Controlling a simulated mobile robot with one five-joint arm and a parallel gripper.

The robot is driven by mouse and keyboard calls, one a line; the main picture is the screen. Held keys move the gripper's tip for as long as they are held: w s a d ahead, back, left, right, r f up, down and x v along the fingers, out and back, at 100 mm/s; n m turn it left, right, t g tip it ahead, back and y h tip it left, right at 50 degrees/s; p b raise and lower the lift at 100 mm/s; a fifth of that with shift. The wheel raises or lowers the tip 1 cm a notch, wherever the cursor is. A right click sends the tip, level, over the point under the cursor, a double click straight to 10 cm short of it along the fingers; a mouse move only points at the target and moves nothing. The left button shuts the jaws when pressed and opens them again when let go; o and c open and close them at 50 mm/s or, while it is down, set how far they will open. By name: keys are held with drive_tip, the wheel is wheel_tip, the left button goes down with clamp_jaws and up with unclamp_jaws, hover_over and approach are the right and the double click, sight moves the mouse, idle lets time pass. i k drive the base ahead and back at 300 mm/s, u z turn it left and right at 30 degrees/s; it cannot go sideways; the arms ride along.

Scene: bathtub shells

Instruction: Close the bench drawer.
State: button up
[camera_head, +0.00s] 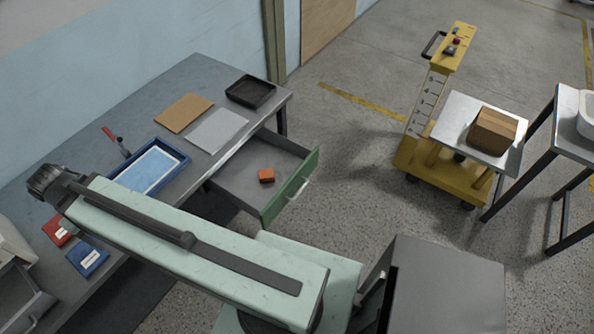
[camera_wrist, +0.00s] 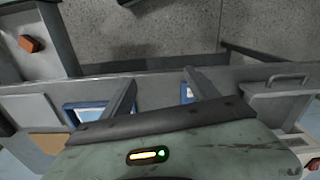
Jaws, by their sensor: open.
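The bench drawer (camera_head: 238,181) is pulled out from the workbench in the head view, with its green front (camera_head: 292,189) and pale handle (camera_head: 298,190) standing away from the bench. A small orange block (camera_head: 266,175) lies inside it. Part of the drawer and the block (camera_wrist: 30,43) also show at the upper left of the wrist view. My gripper (camera_wrist: 157,78) is open and empty in the wrist view, its two fingers spread in front of the bench edge. In the head view my arm reaches over the bench's near end, left of the drawer; the fingers cannot be made out there.
The workbench (camera_head: 200,75) carries a blue tray (camera_head: 180,154), a black tray (camera_head: 272,94), flat sheets and red and blue packs. A yellow trolley (camera_head: 446,175) with a cardboard box (camera_head: 493,129) stands at the right. Floor beyond the drawer front is clear.

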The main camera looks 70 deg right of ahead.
sight(236, 180)
drive_tip(key=z, duration=0.2)
drive_tip(key=k, duration=1.15)
drive_tip(key=z, duration=1.45)
drive_tip(key=i, duration=1.35)
drive_tip(key=u, duration=0.2)
